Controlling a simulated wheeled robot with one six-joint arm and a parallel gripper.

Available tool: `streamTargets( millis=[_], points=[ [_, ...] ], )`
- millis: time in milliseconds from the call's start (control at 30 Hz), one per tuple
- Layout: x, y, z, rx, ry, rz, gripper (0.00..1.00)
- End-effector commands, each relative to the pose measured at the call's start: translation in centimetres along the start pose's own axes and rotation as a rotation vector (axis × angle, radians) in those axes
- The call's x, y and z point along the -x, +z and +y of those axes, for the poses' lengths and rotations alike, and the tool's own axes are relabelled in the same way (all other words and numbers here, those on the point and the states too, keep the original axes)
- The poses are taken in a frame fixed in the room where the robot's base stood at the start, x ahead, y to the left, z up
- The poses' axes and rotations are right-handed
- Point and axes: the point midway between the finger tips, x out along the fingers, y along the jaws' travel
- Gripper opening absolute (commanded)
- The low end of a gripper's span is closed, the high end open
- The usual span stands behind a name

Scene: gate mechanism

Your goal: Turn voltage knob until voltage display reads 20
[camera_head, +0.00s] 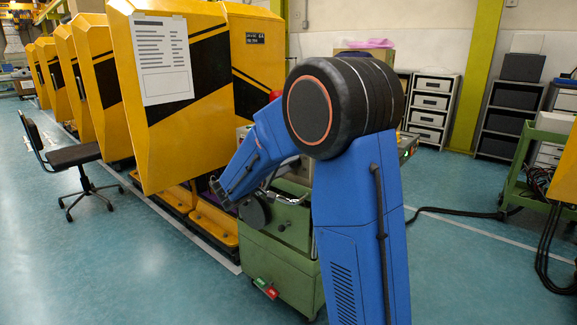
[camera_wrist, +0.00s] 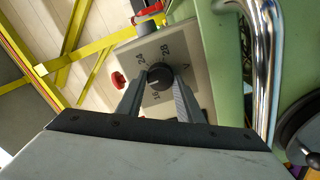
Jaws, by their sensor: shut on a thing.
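The voltage knob (camera_wrist: 160,74) is a round black knob on a light grey square panel (camera_wrist: 190,58), seen in the wrist view. The knob's exact pointer position is too small to tell. No voltage display can be read in either view. In the head view my blue arm hides the panel and the knob.
The green cabinet (camera_head: 275,262) stands below my arm. In the wrist view a red button (camera_wrist: 118,80) is left of the panel and a chrome rail (camera_wrist: 267,60) runs along the right. Yellow cabinets (camera_head: 170,90) and a chair (camera_head: 72,156) stand at left.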

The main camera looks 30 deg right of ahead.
Motion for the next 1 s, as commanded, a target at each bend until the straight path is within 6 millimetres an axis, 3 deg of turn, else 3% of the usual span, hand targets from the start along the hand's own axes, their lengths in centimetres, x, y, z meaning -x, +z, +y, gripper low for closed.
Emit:
streamTargets(
  millis=[567, 600, 667, 1000],
  points=[
    [0.0, 0.15, -0.09, -0.03, -0.001, -0.003, 0.11],
    [0.0, 0.15, -0.09, -0.03, -0.001, -0.002, 0.4],
    [0.0, 0.13, -0.08, -0.03, -0.001, -0.002, 0.52],
    [0.2, 0.04, -0.03, -0.03, -0.001, 0.0, 0.52]
  ],
)
